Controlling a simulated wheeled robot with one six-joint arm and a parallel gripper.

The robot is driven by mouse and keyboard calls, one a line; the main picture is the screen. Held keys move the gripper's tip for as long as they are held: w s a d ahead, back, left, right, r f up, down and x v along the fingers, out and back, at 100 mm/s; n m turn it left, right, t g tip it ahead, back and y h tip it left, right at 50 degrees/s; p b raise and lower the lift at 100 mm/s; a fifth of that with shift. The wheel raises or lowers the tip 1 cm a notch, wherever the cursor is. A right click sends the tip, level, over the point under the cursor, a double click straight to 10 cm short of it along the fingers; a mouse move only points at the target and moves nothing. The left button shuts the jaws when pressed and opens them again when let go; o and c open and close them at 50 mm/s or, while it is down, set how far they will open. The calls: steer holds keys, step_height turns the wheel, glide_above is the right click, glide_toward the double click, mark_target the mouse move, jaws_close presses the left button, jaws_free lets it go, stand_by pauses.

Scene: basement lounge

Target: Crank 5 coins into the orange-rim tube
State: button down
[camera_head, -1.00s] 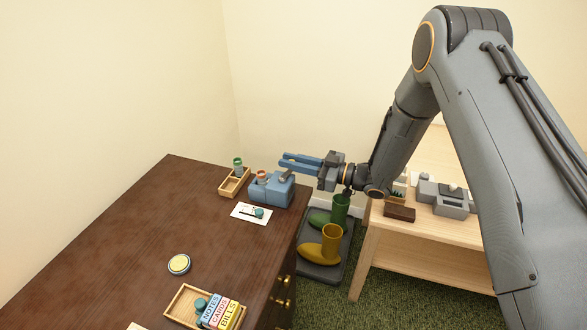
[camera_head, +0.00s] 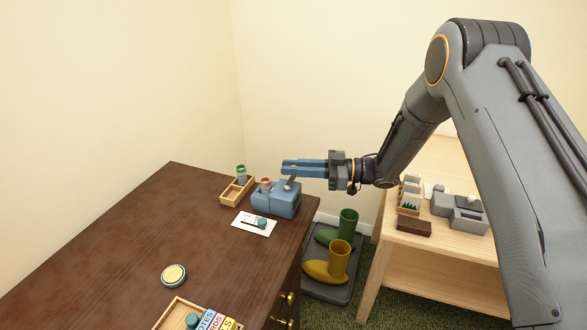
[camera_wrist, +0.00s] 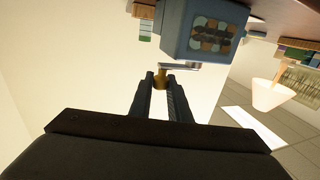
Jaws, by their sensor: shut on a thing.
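The blue coin box (camera_head: 283,203) stands at the far right corner of the dark desk. The orange-rim tube (camera_head: 265,184) is at its left side. A grey crank (camera_head: 289,184) is on the box. My gripper (camera_head: 286,168) reaches in from the right at the crank, fingers pointing left. In the wrist view, the box (camera_wrist: 184,28) shows a panel of round coin-like discs. There, my gripper (camera_wrist: 161,82) is shut on the brass crank knob (camera_wrist: 160,76), beside the crank arm (camera_wrist: 182,66). The inside of the tube is hidden.
A green-rim tube (camera_head: 241,173) stands in a wooden tray (camera_head: 227,199) left of the box. A round yellow-topped item (camera_head: 174,274) is nearer. Boots (camera_head: 339,262) stand below, beside a pale wooden table (camera_head: 371,262).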

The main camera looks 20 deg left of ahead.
steer(key=c, duration=1.7)
jaws_free()
steer(key=shift+o, duration=0.2)
steer(key=shift+d, duration=0.1)
steer(key=w+d+b, duration=0.1)
steer(key=d, duration=0.6)
steer(key=shift+w+d+b, duration=0.2)
steer(key=shift+w+b, duration=0.1)
